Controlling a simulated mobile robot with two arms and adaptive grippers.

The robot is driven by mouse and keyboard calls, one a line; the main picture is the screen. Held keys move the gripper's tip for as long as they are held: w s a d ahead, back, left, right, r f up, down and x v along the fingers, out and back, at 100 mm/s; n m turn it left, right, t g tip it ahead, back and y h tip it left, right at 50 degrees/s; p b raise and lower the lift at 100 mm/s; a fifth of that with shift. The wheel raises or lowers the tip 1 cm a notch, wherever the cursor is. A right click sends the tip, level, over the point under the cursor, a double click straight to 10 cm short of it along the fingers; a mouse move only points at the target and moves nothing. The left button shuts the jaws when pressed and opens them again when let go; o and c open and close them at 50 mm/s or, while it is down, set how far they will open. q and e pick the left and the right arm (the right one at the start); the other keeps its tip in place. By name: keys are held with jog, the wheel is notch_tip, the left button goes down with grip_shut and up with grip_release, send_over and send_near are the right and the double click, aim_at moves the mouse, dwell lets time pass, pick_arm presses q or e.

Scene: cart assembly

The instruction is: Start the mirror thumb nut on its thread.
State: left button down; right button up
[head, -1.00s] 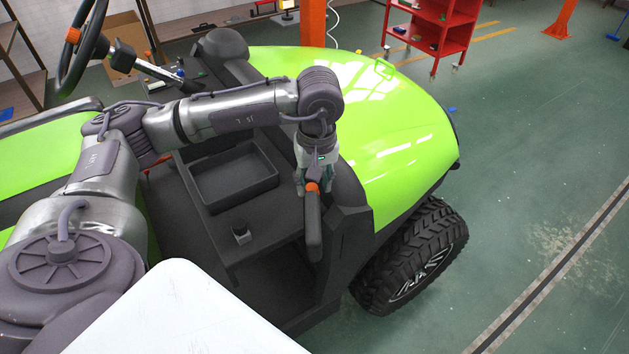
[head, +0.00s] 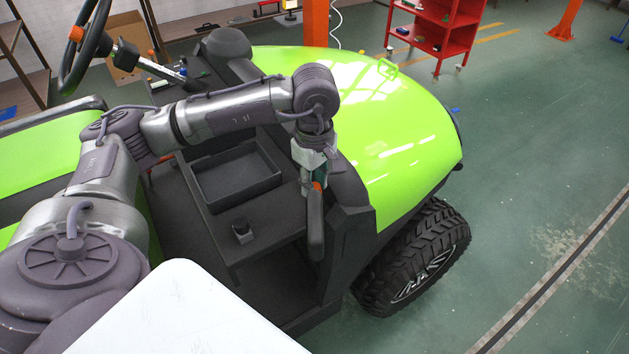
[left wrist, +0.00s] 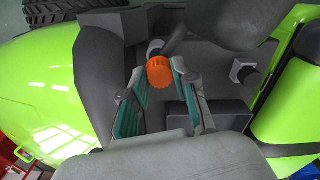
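The mirror thumb nut is an orange knob (head: 317,186) at the top of the dark side mirror (head: 315,225), beside the vehicle's front pillar. In the left wrist view the nut (left wrist: 160,71) sits between the tips of my left gripper (left wrist: 160,68), with the dark mirror (left wrist: 235,20) behind it. The teal-padded fingers stand apart on both sides of the nut, and any contact is too small to tell. In the head view my left gripper (head: 313,178) points down over the nut. The thread is hidden. My right gripper is not in view.
A black open tray (head: 238,178) and a small dark knob-like block (head: 242,231) are on the dash to the left. The green hood (head: 395,105) and front tyre (head: 415,258) lie to the right. A red shelf cart (head: 437,35) stands farther back. The floor at right is clear.

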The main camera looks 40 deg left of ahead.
pick_arm(q)
jog(key=c, duration=0.8)
grip_release()
notch_tip(320, 180, up, 12)
jog(key=shift+s+d, duration=0.1)
jog(key=shift+s, duration=0.05)
